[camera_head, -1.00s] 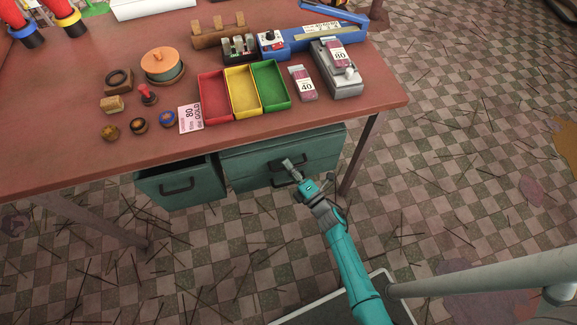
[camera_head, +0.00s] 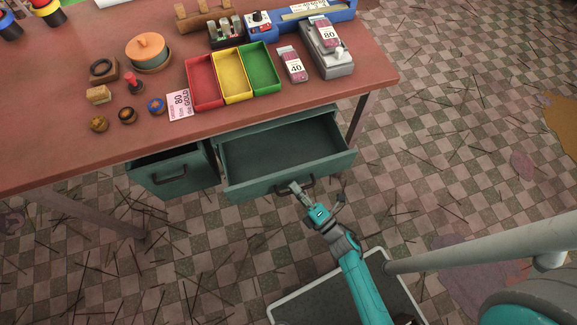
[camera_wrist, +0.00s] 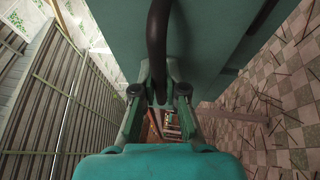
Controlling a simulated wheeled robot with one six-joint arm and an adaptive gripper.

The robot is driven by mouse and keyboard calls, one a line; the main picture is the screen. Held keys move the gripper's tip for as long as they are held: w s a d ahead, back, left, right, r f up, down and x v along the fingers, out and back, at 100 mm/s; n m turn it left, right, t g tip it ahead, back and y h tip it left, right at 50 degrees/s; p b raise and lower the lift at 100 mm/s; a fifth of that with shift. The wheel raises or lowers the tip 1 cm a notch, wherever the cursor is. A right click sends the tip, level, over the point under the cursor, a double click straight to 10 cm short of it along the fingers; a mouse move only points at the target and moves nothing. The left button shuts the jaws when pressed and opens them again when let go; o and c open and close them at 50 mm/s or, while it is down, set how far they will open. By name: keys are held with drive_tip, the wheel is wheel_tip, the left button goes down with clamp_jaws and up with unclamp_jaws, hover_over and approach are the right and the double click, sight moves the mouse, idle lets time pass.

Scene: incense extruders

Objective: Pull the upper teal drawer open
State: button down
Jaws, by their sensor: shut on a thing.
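The upper teal drawer (camera_head: 318,172) hangs under the right part of the table and stands open, with its empty inside showing in the head view. Its dark handle (camera_head: 309,183) is on the front face. My gripper (camera_head: 297,188) is at that handle and shut on it. In the wrist view the dark curved handle (camera_wrist: 157,50) runs down between the two fingers of my gripper (camera_wrist: 159,92), with the teal drawer front (camera_wrist: 205,40) close behind it.
A second teal drawer (camera_head: 176,178) to the left is also partly open. The red-brown tabletop (camera_head: 60,140) above carries red, yellow and green trays, stamps and weights. A table leg (camera_head: 358,120) stands right of the drawer. The checkered floor (camera_head: 440,170) at right has scattered sticks.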

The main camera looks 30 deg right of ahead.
drive_tip(key=s+a, duration=0.1)
drive_tip(key=s, duration=0.7)
drive_tip(key=shift+s, duration=0.2)
drive_tip(key=shift+a, duration=0.1)
drive_tip(key=c, duration=1.2)
unclamp_jaws()
